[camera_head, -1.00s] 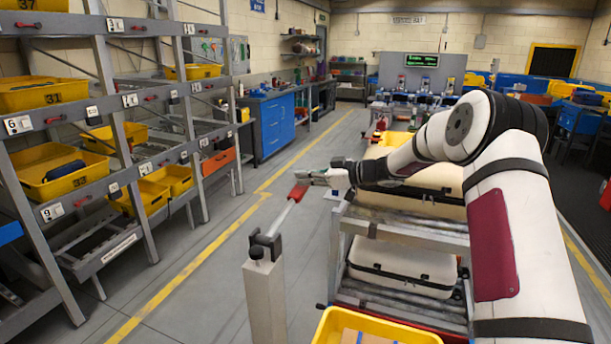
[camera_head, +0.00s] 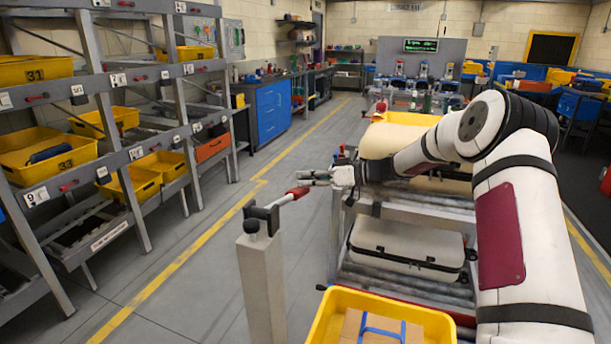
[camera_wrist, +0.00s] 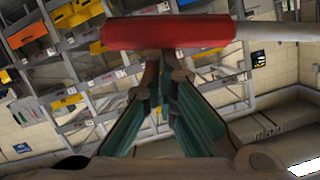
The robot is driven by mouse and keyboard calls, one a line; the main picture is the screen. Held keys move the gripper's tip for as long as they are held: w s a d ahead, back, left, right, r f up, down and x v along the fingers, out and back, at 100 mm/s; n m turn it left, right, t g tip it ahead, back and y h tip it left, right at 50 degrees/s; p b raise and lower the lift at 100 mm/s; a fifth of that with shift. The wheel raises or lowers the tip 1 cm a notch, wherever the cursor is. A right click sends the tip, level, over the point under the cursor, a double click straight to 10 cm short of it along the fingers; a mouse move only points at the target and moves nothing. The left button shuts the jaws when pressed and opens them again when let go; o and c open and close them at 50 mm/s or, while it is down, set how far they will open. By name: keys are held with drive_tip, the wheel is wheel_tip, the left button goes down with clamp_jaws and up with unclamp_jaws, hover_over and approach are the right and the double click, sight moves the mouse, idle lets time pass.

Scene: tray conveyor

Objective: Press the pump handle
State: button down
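The pump handle has a red grip (camera_head: 297,193) on a short metal lever. It pivots at the top of a pale post (camera_head: 262,285) and still slopes up to the right. My gripper (camera_head: 306,179) is at the grip's outer end, its fingers just above or touching it. In the wrist view the red grip (camera_wrist: 168,33) lies across the tips of my gripper (camera_wrist: 166,68). The fingers converge to a narrow gap, with nothing seen clamped between them. The grip hides the very tips, so exact contact cannot be told.
A yellow tray (camera_head: 338,300) with a cardboard box (camera_head: 385,325) is at the bottom, right of the post. A roller conveyor rack (camera_head: 400,285) with pale cases stands beneath my arm. Shelving with yellow bins (camera_head: 45,160) is at left. The floor between is clear.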

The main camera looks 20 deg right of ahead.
drive_tip(key=shift+s+f, duration=0.2)
drive_tip(key=shift+f, duration=0.35)
drive_tip(key=r, duration=0.2)
drive_tip(key=w+r, duration=0.1)
drive_tip(key=r, duration=0.1)
drive_tip(key=shift+w+d+r+b, duration=0.1)
drive_tip(key=shift+d+r+b, duration=0.1)
drive_tip(key=shift+r+b, duration=0.1)
drive_tip(key=v, duration=1)
drive_tip(key=shift+r, duration=0.15)
drive_tip(key=shift+d+r, duration=0.1)
drive_tip(key=shift+r, duration=0.05)
idle(0.5)
drive_tip(key=s+a+r+n+t+h+p, duration=0.1)
drive_tip(key=s+a+r+n+p, duration=0.1)
drive_tip(key=r+p, duration=0.5)
wheel_tip(320, 180, up, 3)
drive_tip(key=shift+s+n+p, duration=0.4)
drive_tip(key=shift+s+n, duration=0.25)
drive_tip(key=shift+n, duration=0.35)
